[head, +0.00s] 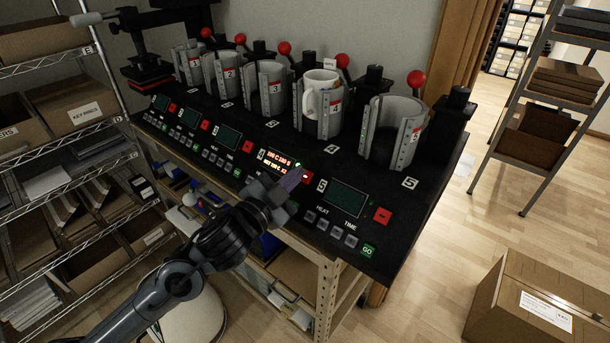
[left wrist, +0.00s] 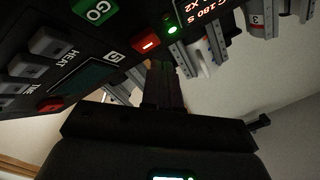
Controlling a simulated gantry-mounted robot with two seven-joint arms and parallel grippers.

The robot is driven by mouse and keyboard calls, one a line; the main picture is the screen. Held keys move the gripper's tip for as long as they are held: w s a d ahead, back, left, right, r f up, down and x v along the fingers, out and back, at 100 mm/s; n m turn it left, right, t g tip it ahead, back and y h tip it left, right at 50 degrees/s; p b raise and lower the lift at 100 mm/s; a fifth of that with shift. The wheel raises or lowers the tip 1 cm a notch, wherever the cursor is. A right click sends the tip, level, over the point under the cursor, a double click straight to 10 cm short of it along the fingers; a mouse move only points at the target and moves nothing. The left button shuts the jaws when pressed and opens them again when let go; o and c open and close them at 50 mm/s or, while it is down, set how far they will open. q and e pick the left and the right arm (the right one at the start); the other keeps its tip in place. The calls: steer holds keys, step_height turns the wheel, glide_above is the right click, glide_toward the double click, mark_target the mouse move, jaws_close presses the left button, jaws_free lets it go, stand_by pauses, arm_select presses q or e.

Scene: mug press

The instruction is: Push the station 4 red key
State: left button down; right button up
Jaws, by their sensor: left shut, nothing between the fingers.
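The station 4 red key (head: 306,177) sits at the right of the lit station 4 display (head: 274,160), below a glowing green light (head: 298,165). In the left wrist view the red key (left wrist: 147,44) shows in full with a white dash on it, beside the green light (left wrist: 172,29). My left gripper (head: 296,177) is shut and empty, with its tips close to the key, just left of it in the head view. Its shut fingers (left wrist: 163,80) also show in the left wrist view. I cannot tell whether they touch the key. My right gripper is not in view.
The station 5 red key (head: 383,215) and its display (head: 346,198) lie to the right on the same black panel. A white mug (head: 318,90) stands in the station 4 press, behind the keys. Wire shelves (head: 75,130) stand at left.

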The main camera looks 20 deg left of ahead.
arm_select(q)
steer(key=shift+w+f, duration=0.1)
stand_by(0.4)
steer(key=shift+w+d+f, duration=0.1)
steer(key=shift+w+f, duration=0.1)
steer(key=shift+w+d+f+b, duration=0.15)
steer(key=shift+w+f+b, duration=0.2)
steer(key=shift+b, duration=0.1)
stand_by(0.9)
steer(key=shift+r, duration=0.1)
steer(key=shift+s+a+r+p, duration=0.25)
steer(key=shift+s+r+p, duration=0.3)
steer(key=shift+s+p, duration=0.15)
steer(key=shift+s+a+r+p, duration=0.15)
steer(key=shift+s+r+p, duration=0.15)
steer(key=shift+r+p, duration=0.25)
steer(key=shift+s+a+r+p, duration=0.35)
steer(key=shift+s+r+p, duration=0.4)
steer(key=shift+s+p, duration=0.1)
steer(key=shift+s+a+r+p, duration=0.3)
steer(key=shift+s+r+p, duration=0.45)
steer(key=shift+s, duration=0.1)
steer(key=shift+f, duration=0.1)
